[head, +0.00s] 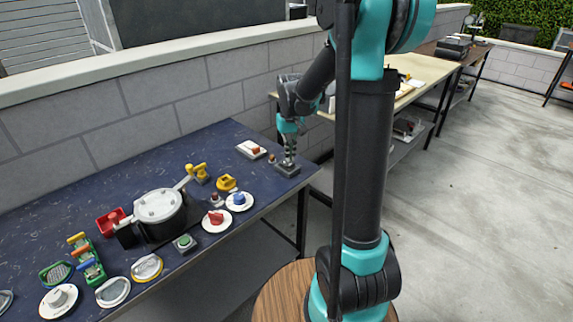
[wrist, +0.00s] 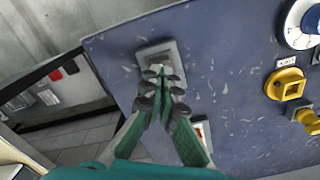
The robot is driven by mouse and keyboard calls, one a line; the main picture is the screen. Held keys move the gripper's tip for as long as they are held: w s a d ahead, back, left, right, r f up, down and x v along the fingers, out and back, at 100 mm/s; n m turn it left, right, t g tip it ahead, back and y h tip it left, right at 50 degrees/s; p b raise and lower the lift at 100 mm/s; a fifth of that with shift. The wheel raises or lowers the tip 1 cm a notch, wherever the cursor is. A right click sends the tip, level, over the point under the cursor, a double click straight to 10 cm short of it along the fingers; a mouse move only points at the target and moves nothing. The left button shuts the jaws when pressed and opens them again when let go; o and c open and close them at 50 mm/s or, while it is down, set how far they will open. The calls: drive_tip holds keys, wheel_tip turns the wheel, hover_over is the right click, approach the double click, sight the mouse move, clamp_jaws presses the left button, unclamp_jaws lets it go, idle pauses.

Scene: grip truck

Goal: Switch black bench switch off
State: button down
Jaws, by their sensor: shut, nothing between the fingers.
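The black bench switch (head: 287,170) is a small dark block at the right end of the blue bench, near its edge. In the wrist view it is a grey-framed plate (wrist: 151,52), partly covered by my fingers. My gripper (head: 289,158) points down over the switch, fingers shut and empty. In the wrist view the closed fingertips (wrist: 160,72) overlap the plate's middle. I cannot tell whether they touch it, and the rocker's position is hidden.
A white switch with a red rocker (head: 251,149) sits just left of my gripper. The blue bench (head: 115,180) also holds a pot (head: 160,207), a blue knob on a white dial (head: 239,201) and yellow handles (head: 198,173). A grey block wall (head: 150,100) stands behind.

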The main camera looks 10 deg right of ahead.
sight(290, 164)
drive_tip(key=shift+f, duration=1)
idle(0.5)
drive_tip(key=shift+r, duration=3.5)
drive_tip(key=s+d+f+t, duration=0.1)
drive_tip(key=s+f, duration=0.2)
drive_tip(key=s, duration=0.4)
drive_tip(key=s+d+f+t, duration=0.1)
drive_tip(key=s+f, duration=0.3)
drive_tip(key=s, duration=0.3)
drive_tip(key=s+d+f+m+t, duration=0.1)
drive_tip(key=s+d+f+t, duration=0.1)
drive_tip(key=s, duration=0.6)
drive_tip(key=shift+f, duration=0.65)
